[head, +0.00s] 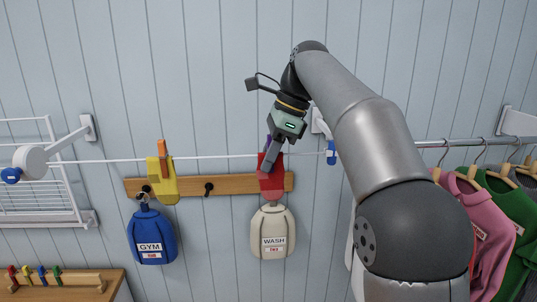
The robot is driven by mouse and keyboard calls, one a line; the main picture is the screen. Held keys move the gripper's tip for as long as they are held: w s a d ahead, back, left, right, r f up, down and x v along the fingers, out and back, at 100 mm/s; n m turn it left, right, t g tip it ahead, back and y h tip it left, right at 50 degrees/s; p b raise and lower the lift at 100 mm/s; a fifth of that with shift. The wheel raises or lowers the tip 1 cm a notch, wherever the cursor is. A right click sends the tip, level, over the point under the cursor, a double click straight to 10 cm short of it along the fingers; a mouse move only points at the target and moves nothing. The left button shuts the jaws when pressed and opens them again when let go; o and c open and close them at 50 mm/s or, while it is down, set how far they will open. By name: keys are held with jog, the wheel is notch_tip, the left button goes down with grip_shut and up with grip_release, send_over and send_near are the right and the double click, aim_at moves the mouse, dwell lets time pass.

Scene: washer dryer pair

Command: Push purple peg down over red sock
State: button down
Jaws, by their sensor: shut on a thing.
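The red sock (271,182) hangs over the clothesline in front of the wooden hook rail. A small part of the purple peg (267,142) shows at the left edge of my gripper, at the line above the sock. My gripper (271,163) points down in front of the sock's upper part and is shut on the purple peg. The fingers hide most of the peg, so I cannot tell how far it sits over the sock and line.
A yellow sock (162,183) hangs left under an orange peg (162,152). The blue GYM bag (152,232) and cream WASH bag (273,224) hang below. A peg rack (62,285) stands lower left. Clothes (490,215) hang at right.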

jog(key=c, duration=1.1)
grip_release()
